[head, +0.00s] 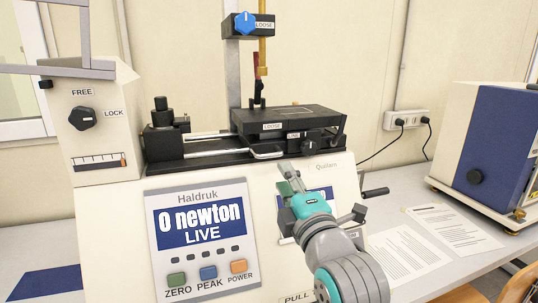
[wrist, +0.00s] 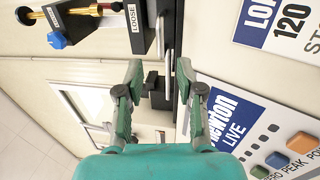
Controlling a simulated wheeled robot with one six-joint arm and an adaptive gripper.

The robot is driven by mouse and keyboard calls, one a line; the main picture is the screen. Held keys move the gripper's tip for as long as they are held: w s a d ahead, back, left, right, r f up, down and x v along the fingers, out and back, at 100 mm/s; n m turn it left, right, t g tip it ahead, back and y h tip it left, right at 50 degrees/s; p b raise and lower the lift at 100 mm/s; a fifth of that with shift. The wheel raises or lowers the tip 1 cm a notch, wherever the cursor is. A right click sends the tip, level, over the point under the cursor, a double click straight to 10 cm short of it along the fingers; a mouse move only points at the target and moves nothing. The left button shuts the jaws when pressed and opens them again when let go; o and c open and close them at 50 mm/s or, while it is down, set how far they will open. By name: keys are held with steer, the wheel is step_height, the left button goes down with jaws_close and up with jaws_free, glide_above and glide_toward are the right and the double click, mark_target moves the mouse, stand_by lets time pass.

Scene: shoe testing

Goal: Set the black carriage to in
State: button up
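The black carriage (head: 325,123) sits on the pale rails (head: 207,146) of the test machine, at their right end. It has a LOOSE label and a round knob (head: 311,147) on its front. In the wrist view the carriage (wrist: 146,30) shows at the top, partly cut off. A pale metal handle bar (head: 266,154) is at the carriage's front left. My gripper (head: 287,172) is in front of the machine, just below the carriage's front. In the wrist view its fingers (wrist: 158,70) are apart with nothing held; a small black block shows between them, and its distance is unclear.
A black end block (head: 162,120) stands at the rails' left end. The display (head: 200,225) reads 0 newton, LIVE. A blue knob (head: 245,23) is on the upper clamp. A FREE/LOCK knob (head: 82,118) is at left. Papers (head: 405,255) and a blue box (head: 495,140) are right.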

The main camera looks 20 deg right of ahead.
mark_target(271, 155)
steer(key=w, duration=0.3)
steer(key=w+r, duration=0.1)
steer(key=w, duration=0.5)
steer(key=shift+w+r, duration=0.25)
steer(key=shift+w, duration=0.15)
jaws_close()
